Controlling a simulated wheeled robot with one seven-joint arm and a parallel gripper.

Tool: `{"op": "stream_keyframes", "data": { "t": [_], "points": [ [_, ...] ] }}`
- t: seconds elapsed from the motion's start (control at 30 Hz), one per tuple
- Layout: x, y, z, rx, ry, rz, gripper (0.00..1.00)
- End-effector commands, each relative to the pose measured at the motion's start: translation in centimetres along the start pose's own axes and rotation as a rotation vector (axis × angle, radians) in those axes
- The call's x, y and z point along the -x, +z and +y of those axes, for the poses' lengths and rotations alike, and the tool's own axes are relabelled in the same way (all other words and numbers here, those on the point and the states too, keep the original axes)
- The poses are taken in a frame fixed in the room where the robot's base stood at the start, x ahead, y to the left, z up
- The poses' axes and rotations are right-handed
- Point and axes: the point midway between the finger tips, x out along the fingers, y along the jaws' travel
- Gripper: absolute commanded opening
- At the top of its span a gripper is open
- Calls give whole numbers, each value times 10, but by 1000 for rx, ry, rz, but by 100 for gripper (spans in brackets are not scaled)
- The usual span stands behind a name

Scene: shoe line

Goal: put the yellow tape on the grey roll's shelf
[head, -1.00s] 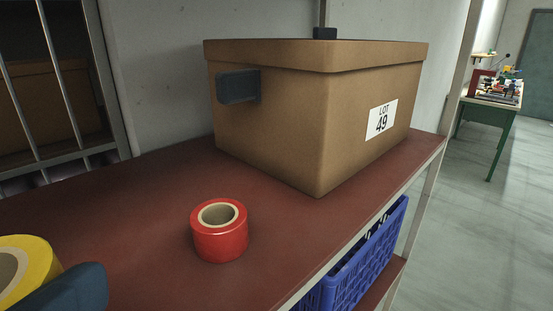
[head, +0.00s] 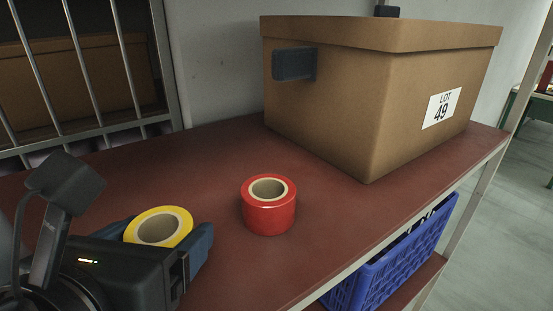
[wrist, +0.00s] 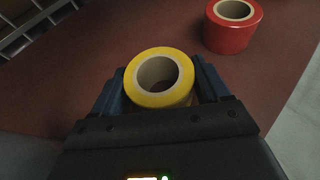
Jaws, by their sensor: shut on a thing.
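The yellow tape (head: 180,216) is a roll with a pale core, held between the blue fingers of my gripper (head: 163,234) at the lower left of the head view. In the wrist view the yellow tape (wrist: 136,97) sits upright between the two fingers of my gripper (wrist: 160,85), which are shut on it. It is over the dark red shelf top (head: 200,165); I cannot tell whether it touches the surface. A red tape (head: 270,212) stands on that shelf, just right of my gripper, apart from it. No grey roll is in view.
A brown lidded box (head: 325,105) labelled LOT 49 stands behind the red tape. A blue crate (head: 395,268) is on the lower level. Metal bars (head: 85,70) rise at the left back. Open floor (head: 495,240) lies at the right.

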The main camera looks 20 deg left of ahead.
Motion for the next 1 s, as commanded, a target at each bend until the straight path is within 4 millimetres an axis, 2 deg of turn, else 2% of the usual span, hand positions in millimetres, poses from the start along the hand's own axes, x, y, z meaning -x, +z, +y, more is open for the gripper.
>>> {"op": "stream_keyframes", "data": {
  "t": [0.37, 0.4, 0.6, 0.67, 0.93, 1.0],
  "points": [
    [-2, -4, 0, 0, 0, -2, 44],
    [-2, -4, 0, -1, 0, -2, 77],
    [-2, -4, 0, -1, 0, -2, 96],
    [-2, -4, 0, -1, 0, -2, 100],
    [0, -1, 0, -2, 1, -2, 100],
    [6, -1, 0, -1, 1, -3, 100]
  ]
}}
